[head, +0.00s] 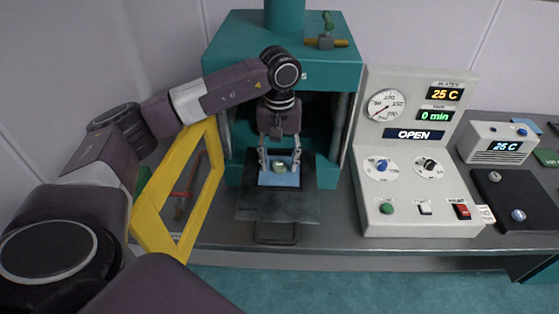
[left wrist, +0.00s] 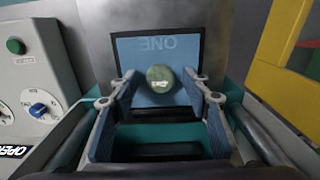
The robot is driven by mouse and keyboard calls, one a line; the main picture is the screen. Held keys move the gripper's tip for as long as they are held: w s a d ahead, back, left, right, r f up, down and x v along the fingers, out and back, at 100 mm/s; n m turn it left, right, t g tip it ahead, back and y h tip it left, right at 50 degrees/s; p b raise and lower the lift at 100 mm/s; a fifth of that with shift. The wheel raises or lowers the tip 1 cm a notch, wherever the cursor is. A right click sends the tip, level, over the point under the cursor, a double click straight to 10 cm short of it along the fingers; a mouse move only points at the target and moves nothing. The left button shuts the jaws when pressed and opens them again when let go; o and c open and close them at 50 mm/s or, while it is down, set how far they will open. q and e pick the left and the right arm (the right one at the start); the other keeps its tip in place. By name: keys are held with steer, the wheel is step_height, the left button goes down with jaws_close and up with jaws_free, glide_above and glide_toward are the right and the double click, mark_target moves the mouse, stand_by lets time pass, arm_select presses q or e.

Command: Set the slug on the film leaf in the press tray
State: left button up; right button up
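The slug (head: 281,168) is a small, rounded grey-green piece with a pale label. It also shows in the left wrist view (left wrist: 160,78), where it appears to rest on the blue film leaf (left wrist: 160,50). The leaf is marked "ONE" and also shows in the head view (head: 272,180). It lies on the dark press tray (head: 277,207), which is pulled out in front of the press. My left gripper (head: 280,161) points down over the leaf. Its fingers (left wrist: 160,74) stand apart on either side of the slug, with gaps showing. My right gripper is not in view.
The teal press (head: 230,40) stands behind my left gripper. A yellow frame (head: 150,218) stands left of the tray. The control console (head: 417,190), reading OPEN and 25 C, stands to the right. A black plate with knobs (head: 510,200) lies farther right.

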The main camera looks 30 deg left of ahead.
mark_target(280, 165)
arm_select(q)
steer(key=shift+r, duration=0.2)
steer(key=shift+w+r, duration=0.1)
steer(key=shift+r, duration=0.2)
step_height(280, 165, up, 11)
steer(key=b, duration=0.2)
steer(key=shift+r, duration=0.15)
stand_by(0.4)
